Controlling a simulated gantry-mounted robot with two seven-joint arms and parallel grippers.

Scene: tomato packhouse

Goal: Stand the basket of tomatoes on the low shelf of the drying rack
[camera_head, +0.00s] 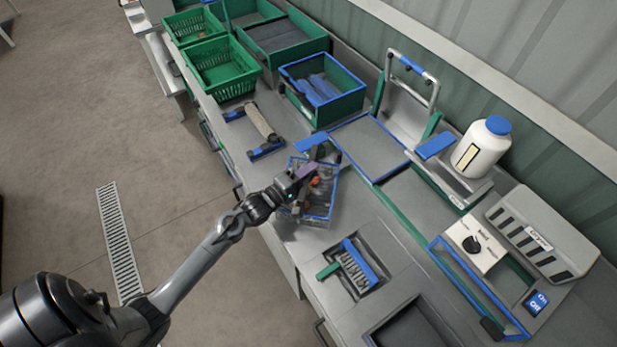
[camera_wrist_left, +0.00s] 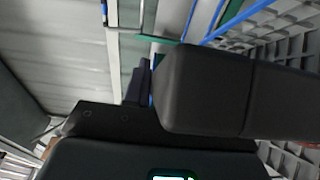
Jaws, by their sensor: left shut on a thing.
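The basket (camera_head: 321,214) has a blue rim and grey mesh sides, with a few red tomatoes (camera_head: 315,182) showing in it. It is at the front edge of the bench. My left gripper (camera_head: 303,182) is shut on the basket; the arm hides part of it. In the left wrist view the basket's grey lattice (camera_wrist_left: 291,22) fills the right side, with dark gripper parts in front. Whether the basket touches the bench is unclear. A metal tube frame (camera_head: 437,91) with green sides stands behind; I cannot tell whether it is the drying rack. My right gripper is not in view.
Green crates (camera_head: 222,71) and a blue-rimmed green bin (camera_head: 352,99) stand farther left along the bench. A white jug (camera_head: 482,148) with a blue cap and a control box (camera_head: 474,243) are to the right.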

